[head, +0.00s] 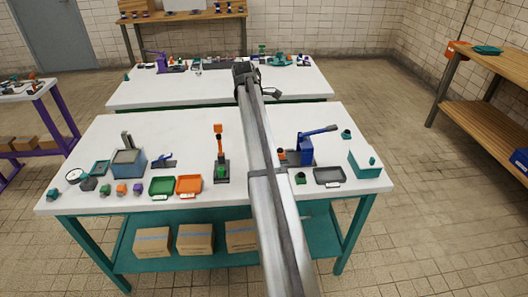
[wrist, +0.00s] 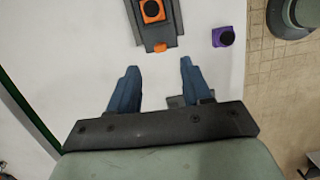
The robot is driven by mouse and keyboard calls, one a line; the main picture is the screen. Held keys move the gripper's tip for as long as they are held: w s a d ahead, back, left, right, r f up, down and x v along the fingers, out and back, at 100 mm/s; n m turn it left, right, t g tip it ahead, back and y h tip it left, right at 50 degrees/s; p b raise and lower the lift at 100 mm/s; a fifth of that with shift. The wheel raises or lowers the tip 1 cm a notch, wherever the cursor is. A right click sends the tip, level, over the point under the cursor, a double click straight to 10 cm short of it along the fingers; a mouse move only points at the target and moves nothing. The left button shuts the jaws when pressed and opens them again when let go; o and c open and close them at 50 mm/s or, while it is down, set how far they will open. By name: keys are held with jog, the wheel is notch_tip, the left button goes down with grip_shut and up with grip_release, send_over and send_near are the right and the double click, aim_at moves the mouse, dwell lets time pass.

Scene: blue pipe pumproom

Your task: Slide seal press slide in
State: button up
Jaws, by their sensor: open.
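In the wrist view a dark grey slide plate (wrist: 172,28) lies on the white table top at the top of the picture. It carries an orange block (wrist: 138,12) with a round black top and has a small orange tab (wrist: 159,47) at its near end. My gripper (wrist: 160,66) is open and empty, its two blue fingers pointing toward the plate and apart from it. In the head view my gripper (head: 245,72) is over the far table; the slide is hidden or too small to tell there. A purple press (head: 162,64) stands left of it.
A purple block (wrist: 223,36) sits right of the slide, near the table edge. In the head view the near table (head: 90,150) holds a blue press (head: 306,150), a green tray (head: 162,186) and an orange tray (head: 189,184). Small parts line the far table (head: 140,93).

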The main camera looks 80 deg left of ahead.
jog(key=shift+n+t, duration=0.3)
jog(key=shift+t, duration=0.6)
jog(key=f, duration=0.4)
jog(key=w+f, duration=0.1)
jog(key=f, duration=0.6)
jog(key=shift+w+f, duration=0.25)
jog(key=shift+f, duration=0.1)
grip_shut()
